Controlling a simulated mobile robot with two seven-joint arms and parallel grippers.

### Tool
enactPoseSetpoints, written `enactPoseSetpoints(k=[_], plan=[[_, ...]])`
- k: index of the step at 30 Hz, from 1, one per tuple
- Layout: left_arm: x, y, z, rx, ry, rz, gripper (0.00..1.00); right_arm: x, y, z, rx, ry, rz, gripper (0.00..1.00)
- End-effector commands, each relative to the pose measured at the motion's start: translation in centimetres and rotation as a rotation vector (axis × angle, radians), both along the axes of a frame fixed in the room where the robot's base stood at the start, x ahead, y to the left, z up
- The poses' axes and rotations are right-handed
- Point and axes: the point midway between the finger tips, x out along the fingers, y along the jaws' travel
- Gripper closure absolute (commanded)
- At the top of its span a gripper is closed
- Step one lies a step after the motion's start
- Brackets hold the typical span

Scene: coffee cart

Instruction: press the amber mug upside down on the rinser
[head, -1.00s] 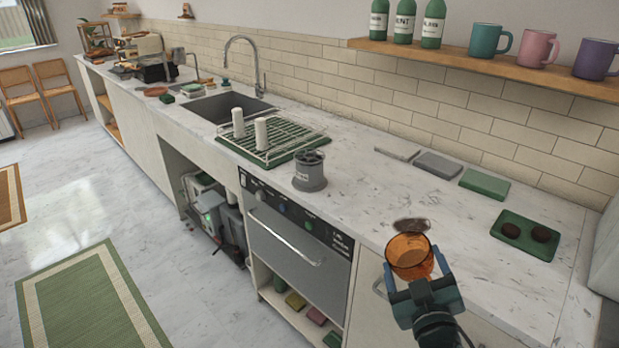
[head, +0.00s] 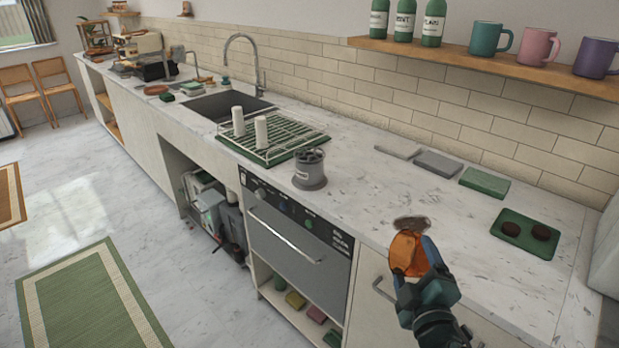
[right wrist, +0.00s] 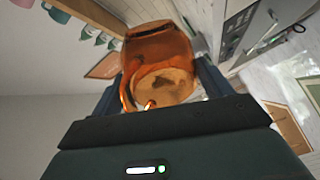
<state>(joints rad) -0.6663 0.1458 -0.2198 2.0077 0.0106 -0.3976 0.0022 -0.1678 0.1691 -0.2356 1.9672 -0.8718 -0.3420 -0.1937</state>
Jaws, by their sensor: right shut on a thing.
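The amber mug (head: 405,254) is see-through orange glass and is tilted over in the head view. My right gripper (head: 417,262) is shut on it, near the counter's front edge. The right wrist view shows the amber mug (right wrist: 160,65) between the two fingers of my right gripper (right wrist: 160,85), with its handle at the lower left. A grey cylinder with a dark spoked top and a small label (head: 309,169) looks like the rinser. It stands upright on the counter, left of and apart from the mug. My left gripper is not in view.
A dark round patch (head: 411,223) lies just behind the mug. A green tray (head: 527,238) with two dark discs is at right. Counter between cylinder and mug is clear.

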Motion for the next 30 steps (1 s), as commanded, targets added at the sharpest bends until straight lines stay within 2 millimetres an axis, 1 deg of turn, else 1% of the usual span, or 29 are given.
enactPoseSetpoints(k=[1, 3, 6, 9, 14, 16, 17, 21, 24, 27, 30], plan=[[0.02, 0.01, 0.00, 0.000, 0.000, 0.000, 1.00, 0.04, -0.02, 0.11, -0.103, -0.003, 0.002, 0.48], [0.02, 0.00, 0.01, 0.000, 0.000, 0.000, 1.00, 0.05, -0.01, 0.14, -0.244, -0.003, 0.002, 0.48], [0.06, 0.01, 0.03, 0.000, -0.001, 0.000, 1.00, 0.04, -0.02, 0.12, -0.381, -0.003, 0.001, 0.48], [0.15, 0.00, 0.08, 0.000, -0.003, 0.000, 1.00, 0.02, 0.01, 0.08, -0.422, -0.002, 0.001, 0.48], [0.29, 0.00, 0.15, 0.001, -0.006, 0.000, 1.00, 0.02, 0.01, 0.09, -0.419, -0.001, 0.000, 0.48], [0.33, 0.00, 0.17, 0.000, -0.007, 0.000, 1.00, 0.03, 0.00, 0.10, -0.447, -0.002, 0.001, 0.48], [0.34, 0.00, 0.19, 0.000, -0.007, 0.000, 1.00, 0.04, -0.02, 0.11, -0.482, -0.003, 0.001, 0.48], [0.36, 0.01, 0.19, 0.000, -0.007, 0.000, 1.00, 0.06, -0.02, 0.15, -0.742, -0.004, 0.001, 0.48], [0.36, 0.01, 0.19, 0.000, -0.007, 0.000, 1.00, 0.04, -0.01, 0.13, -0.884, -0.003, 0.000, 0.48], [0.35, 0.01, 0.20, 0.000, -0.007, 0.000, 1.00, 0.04, -0.03, 0.12, -0.941, -0.002, -0.001, 0.48], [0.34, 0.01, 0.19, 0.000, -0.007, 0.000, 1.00, 0.03, -0.03, 0.11, -0.943, -0.001, -0.001, 0.48]])
